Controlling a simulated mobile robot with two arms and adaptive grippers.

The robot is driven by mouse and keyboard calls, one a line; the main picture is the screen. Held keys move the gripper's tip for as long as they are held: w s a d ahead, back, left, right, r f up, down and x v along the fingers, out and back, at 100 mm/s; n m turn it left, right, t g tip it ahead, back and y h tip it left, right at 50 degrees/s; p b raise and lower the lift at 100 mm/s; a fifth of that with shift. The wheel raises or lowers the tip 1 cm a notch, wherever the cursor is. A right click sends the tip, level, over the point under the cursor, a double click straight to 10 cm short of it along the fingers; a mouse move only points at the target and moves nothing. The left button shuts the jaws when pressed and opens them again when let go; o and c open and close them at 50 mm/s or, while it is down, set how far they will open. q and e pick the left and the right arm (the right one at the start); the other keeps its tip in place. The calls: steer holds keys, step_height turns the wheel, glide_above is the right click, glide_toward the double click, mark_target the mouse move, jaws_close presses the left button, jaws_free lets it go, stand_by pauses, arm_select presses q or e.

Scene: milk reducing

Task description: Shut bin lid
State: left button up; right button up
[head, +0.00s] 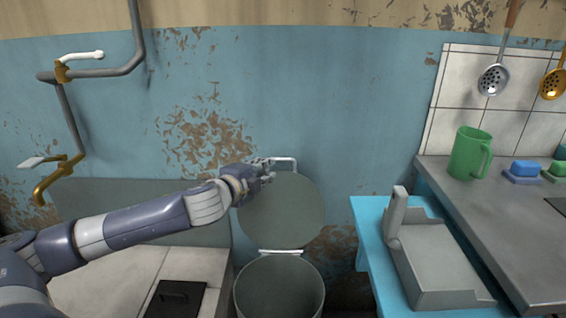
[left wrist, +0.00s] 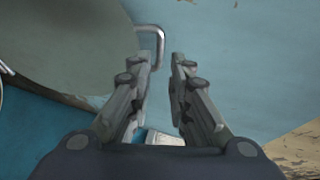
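The bin (head: 279,290) stands on the floor against the blue wall, its round mouth open. Its grey-green lid (head: 283,215) is raised upright on the hinge at the back of the rim. A metal loop handle (head: 286,160) sticks up from the lid's top edge. My left gripper (head: 266,170) is at the lid's upper left edge, beside the handle. In the left wrist view my left gripper (left wrist: 160,70) has its fingers apart, with the handle (left wrist: 156,38) just beyond the left fingertip and the lid (left wrist: 75,45) at left. My right gripper is not in view.
A blue table (head: 368,225) with a grey device (head: 435,265) stands right of the bin. Beyond it is a counter (head: 465,210) with a green mug (head: 470,153). A light sink unit (head: 110,275) is at left, below wall pipes (head: 105,72).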

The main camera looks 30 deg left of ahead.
mark_target(280, 160)
arm_select(q)
steer(key=x, duration=0.9)
steer(key=shift+w+d+f, duration=0.1)
steer(key=shift+w+d, duration=0.05)
steer(key=shift+w, duration=0.05)
steer(key=shift+c, duration=0.5)
jaws_close()
